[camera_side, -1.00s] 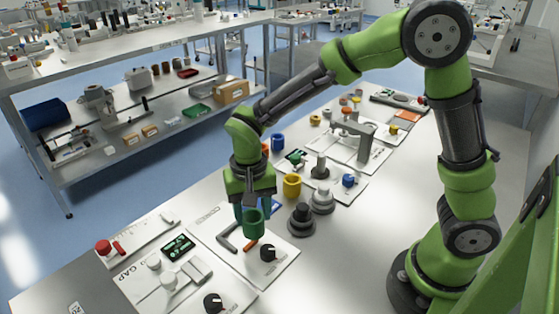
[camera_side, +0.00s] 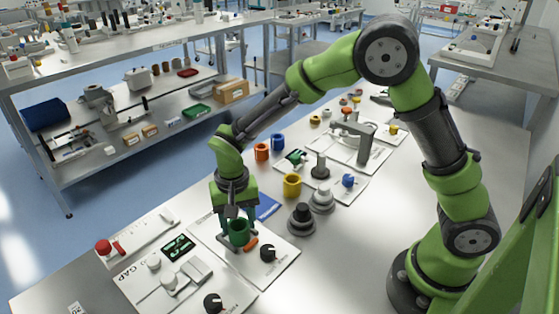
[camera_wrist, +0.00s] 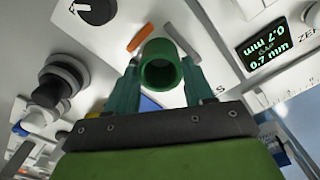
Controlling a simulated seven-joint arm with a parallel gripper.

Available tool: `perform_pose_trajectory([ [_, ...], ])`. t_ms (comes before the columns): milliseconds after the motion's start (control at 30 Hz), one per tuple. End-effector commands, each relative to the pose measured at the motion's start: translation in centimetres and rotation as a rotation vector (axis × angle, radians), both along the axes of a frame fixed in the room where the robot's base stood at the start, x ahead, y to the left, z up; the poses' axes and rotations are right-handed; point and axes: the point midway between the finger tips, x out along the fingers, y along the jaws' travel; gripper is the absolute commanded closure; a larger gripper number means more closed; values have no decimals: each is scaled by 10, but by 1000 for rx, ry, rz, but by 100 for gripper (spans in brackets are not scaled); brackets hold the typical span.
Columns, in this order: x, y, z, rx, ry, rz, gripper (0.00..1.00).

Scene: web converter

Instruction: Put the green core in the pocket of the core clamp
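The green core (camera_side: 239,233) is a hollow ring, upright between the two fingers of my gripper (camera_side: 236,229). In the wrist view the core (camera_wrist: 160,64) shows its open bore, with a teal finger on each side. The core clamp (camera_side: 284,257) is a white plate with a grey angled bracket, an orange piece (camera_side: 251,244) and a black knob (camera_side: 267,253). The core is low over the clamp at the bracket, which it and the fingers partly hide. The orange piece (camera_wrist: 140,37) is beside the core in the wrist view. I cannot tell whether the core touches the plate.
A gap gauge panel with a green display (camera_side: 178,248) lies left of the clamp. A yellow ring (camera_side: 292,185), a black stepped knob (camera_side: 301,219) and a grey one (camera_side: 322,200) stand behind. Orange (camera_side: 262,152) and blue (camera_side: 278,142) rings stand farther back.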

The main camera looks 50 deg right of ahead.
Motion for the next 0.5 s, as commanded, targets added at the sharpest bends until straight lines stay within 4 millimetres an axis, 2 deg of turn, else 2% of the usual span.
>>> perform_pose_trajectory([
  [33,0,0,0,0,0,0,40],
  [133,0,0,0,0,0,0,25],
  [167,0,0,0,0,0,0,24],
  [500,0,0,6,1,-2,0,24],
])
